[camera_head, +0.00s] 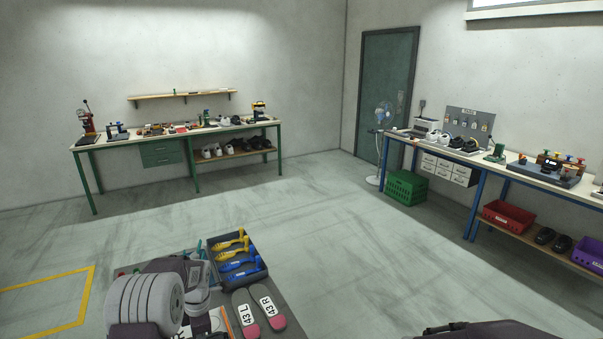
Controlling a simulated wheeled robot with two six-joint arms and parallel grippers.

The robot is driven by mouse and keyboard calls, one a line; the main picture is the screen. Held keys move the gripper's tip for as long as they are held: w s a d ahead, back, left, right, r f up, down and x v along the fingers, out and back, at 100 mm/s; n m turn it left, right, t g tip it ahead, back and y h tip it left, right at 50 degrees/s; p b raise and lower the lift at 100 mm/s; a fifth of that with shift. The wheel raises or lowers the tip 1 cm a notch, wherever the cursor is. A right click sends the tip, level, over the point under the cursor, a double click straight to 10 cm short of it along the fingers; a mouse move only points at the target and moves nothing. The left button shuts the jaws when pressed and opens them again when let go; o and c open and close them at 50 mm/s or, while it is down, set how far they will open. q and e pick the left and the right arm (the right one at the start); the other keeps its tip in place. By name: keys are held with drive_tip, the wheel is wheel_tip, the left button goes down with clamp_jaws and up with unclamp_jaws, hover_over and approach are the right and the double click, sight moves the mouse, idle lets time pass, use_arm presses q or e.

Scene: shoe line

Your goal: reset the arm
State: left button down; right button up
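Neither gripper's fingertips can be made out in the head view. Dark and pale rounded parts at the bottom left, one of them ribbed, look like my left arm. They cover part of a grey work surface (219,295). A dark part at the bottom right edge looks like my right arm, mostly cut off by the frame. I cannot see what either gripper holds.
On the near surface are a dark tray (262,275) with yellow and blue tools and two insoles (246,313) marked 43 L and 43 R. A green-legged bench (130,141) and a blue-legged bench (480,163) stand farther back. The floor (330,230) between is clear.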

use_arm(q)
drive_tip(key=s+d+r+m+t, duration=0.1)
drive_tip(key=s+d+r+m, duration=0.4)
drive_tip(key=s+d+r, duration=0.4)
drive_tip(key=s+d+f+m+h, duration=0.1)
drive_tip(key=s+f+m, duration=0.1)
drive_tip(key=s+m, duration=1.1)
drive_tip(key=m, duration=0.5)
drive_tip(key=shift+s+d+f+h, duration=0.15)
drive_tip(key=shift+d+f+h, duration=0.05)
drive_tip(key=shift+f+h, duration=0.1)
